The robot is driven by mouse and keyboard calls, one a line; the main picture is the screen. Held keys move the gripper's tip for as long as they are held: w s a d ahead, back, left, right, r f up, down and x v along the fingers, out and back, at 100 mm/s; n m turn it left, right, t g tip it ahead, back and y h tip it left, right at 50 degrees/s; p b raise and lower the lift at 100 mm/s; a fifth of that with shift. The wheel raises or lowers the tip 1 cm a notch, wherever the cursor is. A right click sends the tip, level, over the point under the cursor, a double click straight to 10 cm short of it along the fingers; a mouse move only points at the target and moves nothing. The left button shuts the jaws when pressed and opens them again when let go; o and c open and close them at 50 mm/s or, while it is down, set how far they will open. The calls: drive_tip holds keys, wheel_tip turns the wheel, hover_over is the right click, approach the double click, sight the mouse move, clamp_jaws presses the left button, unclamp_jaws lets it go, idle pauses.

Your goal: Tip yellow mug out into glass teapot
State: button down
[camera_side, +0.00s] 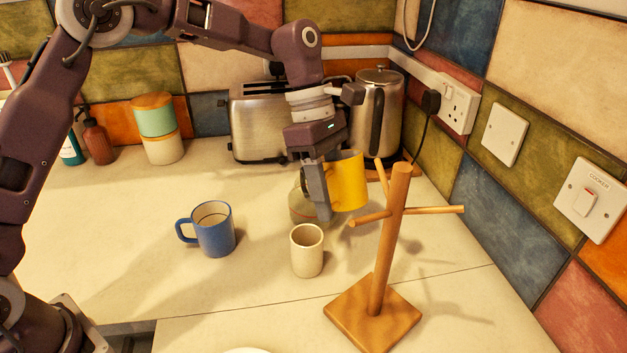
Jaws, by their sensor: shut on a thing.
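The yellow mug (347,183) is in the air at the middle right, close to upright. My gripper (322,200) is shut on it at its left side, with the fingers pointing down. The glass teapot (301,208) stands on the counter behind and below my gripper. My fingers and the mug hide much of the teapot, so its opening cannot be made out.
A wooden mug tree (388,265) stands close in front, its pegs near the yellow mug. A cream cup (307,252) and a blue mug (214,230) stand nearby. A toaster (257,125) and steel kettle (378,105) are behind.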

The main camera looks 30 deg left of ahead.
sight(334, 203)
drive_tip(key=shift+w+a+r+g+h, duration=0.25)
drive_tip(key=shift+a+g+h, duration=0.3)
drive_tip(key=shift+h, duration=0.6)
drive_tip(key=shift+w+a+r+g+h, duration=0.2)
drive_tip(key=shift+a+g+h, duration=0.3)
drive_tip(key=shift+h, duration=0.7)
drive_tip(key=shift+w+a+r+g+h, duration=0.2)
drive_tip(key=shift+a+g+h, duration=0.35)
drive_tip(key=shift+h, duration=0.6)
drive_tip(key=shift+w, duration=0.1)
drive_tip(key=shift+w+a+f+g+h, duration=0.15)
drive_tip(key=shift+g+h, duration=0.1)
drive_tip(key=shift+h, duration=0.25)
drive_tip(key=shift+s+a+f+g+h, duration=0.15)
drive_tip(key=shift+g+h, duration=0.1)
drive_tip(key=shift+h, duration=0.25)
drive_tip(key=shift+w+a+r+g+h+p, duration=0.15)
drive_tip(key=shift+w+a+r+h+p, duration=0.1)
drive_tip(key=shift+a+h, duration=0.15)
drive_tip(key=shift+w+a+r+g+h+p, duration=0.15)
drive_tip(key=shift+w+a+r+h+p, duration=0.1)
drive_tip(key=shift+a+h, duration=0.15)
drive_tip(key=shift+w+a+f+g+h+p, duration=0.15)
drive_tip(key=shift+a+f+g+h+p, duration=0.25)
drive_tip(key=shift+h, duration=0.4)
